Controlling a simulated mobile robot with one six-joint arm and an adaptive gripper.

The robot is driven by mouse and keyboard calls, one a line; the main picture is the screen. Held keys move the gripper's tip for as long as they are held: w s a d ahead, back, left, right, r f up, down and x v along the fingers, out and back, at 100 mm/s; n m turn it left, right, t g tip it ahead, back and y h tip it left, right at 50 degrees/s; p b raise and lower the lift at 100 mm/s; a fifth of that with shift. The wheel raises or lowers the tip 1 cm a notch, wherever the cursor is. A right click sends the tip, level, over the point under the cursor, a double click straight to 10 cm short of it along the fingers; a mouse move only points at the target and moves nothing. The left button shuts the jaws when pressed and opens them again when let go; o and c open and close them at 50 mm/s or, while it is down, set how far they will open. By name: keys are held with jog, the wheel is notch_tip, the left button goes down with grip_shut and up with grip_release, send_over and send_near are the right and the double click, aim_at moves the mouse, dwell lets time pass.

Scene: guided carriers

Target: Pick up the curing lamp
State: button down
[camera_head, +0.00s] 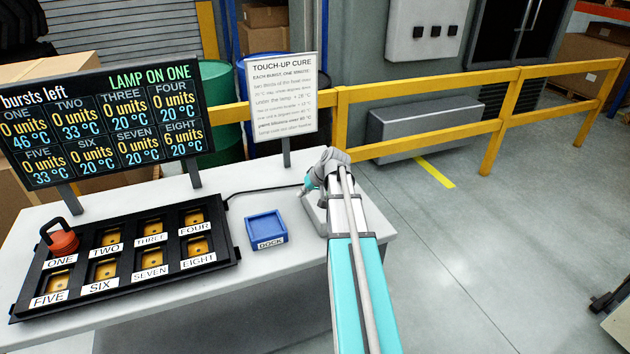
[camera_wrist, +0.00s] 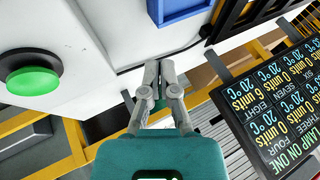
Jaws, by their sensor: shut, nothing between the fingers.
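The curing lamp (camera_head: 63,240), orange-red with a black loop handle, stands on station ONE at the far-left back corner of the black tray (camera_head: 225,246). The blue dock (camera_head: 266,230) is empty, right of the tray; its edge shows in the wrist view (camera_wrist: 180,14). My gripper (camera_head: 305,192) is above the table's right part, right of the dock and far from the lamp. In the wrist view my gripper (camera_wrist: 158,66) has its fingers together with nothing between them. The lamp is not in the wrist view.
A display (camera_head: 100,122) reads "LAMP ON ONE", ONE at 46 °C, EIGHT at 6 units. A "TOUCH-UP CURE" sign (camera_head: 283,98) stands behind the dock. A green button (camera_wrist: 33,78) is on the table. A yellow rail (camera_head: 430,100) runs behind; open floor lies right.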

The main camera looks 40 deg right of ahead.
jog(key=s+a+f+n+g+h, duration=0.1)
jog(key=s+a, duration=0.4)
jog(key=a, duration=0.5)
jog(key=s+a+f+n+g+h, duration=0.1)
jog(key=s+a+g, duration=0.2)
jog(key=a, duration=0.7)
jog(key=s+a+f+n+g+h, duration=0.1)
jog(key=s+a, duration=0.7)
jog(key=a, duration=0.2)
jog(key=shift+f+g+h, duration=0.2)
jog(key=shift+g+h, duration=0.2)
